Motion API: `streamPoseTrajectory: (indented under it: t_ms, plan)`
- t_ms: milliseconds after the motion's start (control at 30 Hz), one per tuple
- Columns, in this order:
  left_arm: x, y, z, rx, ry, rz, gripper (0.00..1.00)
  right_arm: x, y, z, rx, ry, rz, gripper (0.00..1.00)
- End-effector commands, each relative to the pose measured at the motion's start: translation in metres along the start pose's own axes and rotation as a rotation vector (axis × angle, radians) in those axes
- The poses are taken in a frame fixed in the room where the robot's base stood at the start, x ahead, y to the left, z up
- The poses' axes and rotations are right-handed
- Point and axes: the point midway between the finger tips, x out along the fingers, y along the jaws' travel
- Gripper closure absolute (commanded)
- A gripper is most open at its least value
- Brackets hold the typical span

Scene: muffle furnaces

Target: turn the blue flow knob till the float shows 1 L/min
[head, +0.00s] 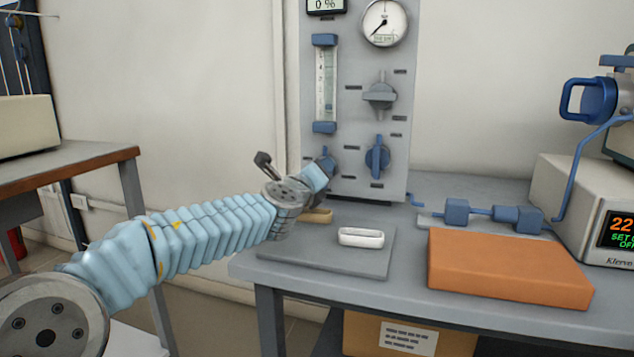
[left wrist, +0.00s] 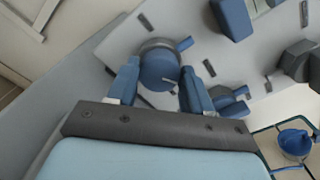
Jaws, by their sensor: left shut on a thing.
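The blue flow knob (left wrist: 158,70) sits low on the grey gas panel (head: 352,100), between the fingers of my left gripper (left wrist: 157,88) in the left wrist view. My left gripper is shut on it, one finger on each side. In the head view my left gripper (head: 316,172) reaches the panel's lower left and partly hides the knob (head: 327,160). The flowmeter tube (head: 326,84) stands upright above the knob between blue end blocks. Its float is too small to make out. My right gripper is not in view.
Another blue knob (head: 377,158) and a grey valve handle (head: 380,96) are on the panel to the right. A round gauge (head: 384,22) is above. A white boat (head: 361,238), an orange block (head: 510,268) and a furnace controller (head: 590,205) stand on the bench (head: 330,285).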

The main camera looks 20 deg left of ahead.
Motion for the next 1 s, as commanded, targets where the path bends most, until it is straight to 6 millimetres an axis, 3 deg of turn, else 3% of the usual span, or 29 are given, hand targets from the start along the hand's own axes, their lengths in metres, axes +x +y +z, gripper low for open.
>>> streamPoseTrajectory:
  t_ms: [467, 500, 633, 1000]
  plan:
    - [0.0001, 0.0002, -0.0001, -0.019, 0.001, 0.001, 0.80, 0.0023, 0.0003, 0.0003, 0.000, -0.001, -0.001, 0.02]
    - [0.0001, 0.0003, -0.0001, -0.019, 0.001, 0.001, 0.47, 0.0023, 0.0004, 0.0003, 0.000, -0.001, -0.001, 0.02]
    - [0.0001, 0.0003, 0.0000, -0.018, 0.000, 0.001, 0.27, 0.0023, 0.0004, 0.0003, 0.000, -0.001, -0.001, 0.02]
    - [-0.0048, 0.0005, -0.0001, -0.018, 0.000, 0.000, 0.24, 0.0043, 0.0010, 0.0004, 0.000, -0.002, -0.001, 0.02]
